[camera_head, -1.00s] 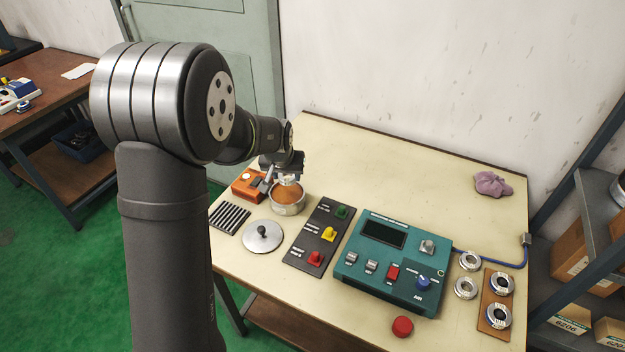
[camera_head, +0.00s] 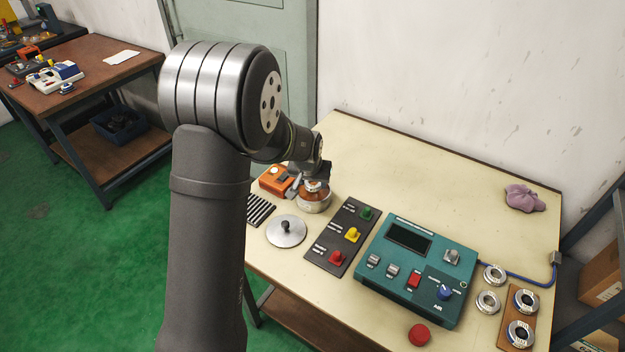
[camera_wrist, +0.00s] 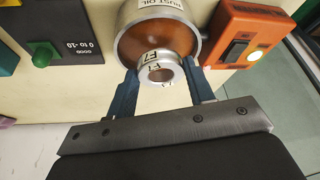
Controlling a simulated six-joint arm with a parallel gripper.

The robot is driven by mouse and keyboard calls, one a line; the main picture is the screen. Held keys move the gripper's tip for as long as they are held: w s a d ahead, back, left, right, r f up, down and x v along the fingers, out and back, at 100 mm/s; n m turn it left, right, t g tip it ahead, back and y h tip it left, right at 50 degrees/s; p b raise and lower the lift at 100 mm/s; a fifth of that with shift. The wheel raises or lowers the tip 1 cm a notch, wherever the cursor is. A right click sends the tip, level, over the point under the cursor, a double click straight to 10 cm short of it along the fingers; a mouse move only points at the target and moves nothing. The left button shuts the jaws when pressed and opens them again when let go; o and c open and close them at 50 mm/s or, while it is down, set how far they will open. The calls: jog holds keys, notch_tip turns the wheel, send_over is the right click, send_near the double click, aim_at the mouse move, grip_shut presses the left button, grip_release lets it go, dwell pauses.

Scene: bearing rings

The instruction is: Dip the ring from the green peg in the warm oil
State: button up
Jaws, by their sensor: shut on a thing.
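My gripper (camera_wrist: 162,76) is shut on a silver bearing ring (camera_wrist: 181,68) with dark lettering, its two blue-grey fingers on either side of it. In the head view my gripper (camera_head: 317,180) is right over the metal oil pot (camera_head: 314,206). The pot (camera_wrist: 193,20), labelled as rust oil, holds brown oil (camera_wrist: 150,40). The ring overlaps the pot's opening in the wrist view; I cannot tell whether it touches the oil. The green peg (camera_head: 366,213) stands on the dark board with no ring visible on it.
An orange box (camera_head: 273,181) with a lit lamp stands beside the pot. A round lid (camera_head: 286,233) with a black knob and a striped rack (camera_head: 261,209) lie in front. Yellow (camera_head: 353,234) and red (camera_head: 337,257) pegs, then a teal console (camera_head: 415,270), are to the right.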

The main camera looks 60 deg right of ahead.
aim_at(312, 191)
jog(key=shift+f, duration=0.1)
dwell(0.6)
jog(key=shift+f, duration=1.85)
jog(key=shift+f, duration=0.75)
dwell(0.5)
dwell(2.8)
notch_tip(312, 191, up, 6)
dwell(1.0)
jog(key=shift+r, duration=0.1)
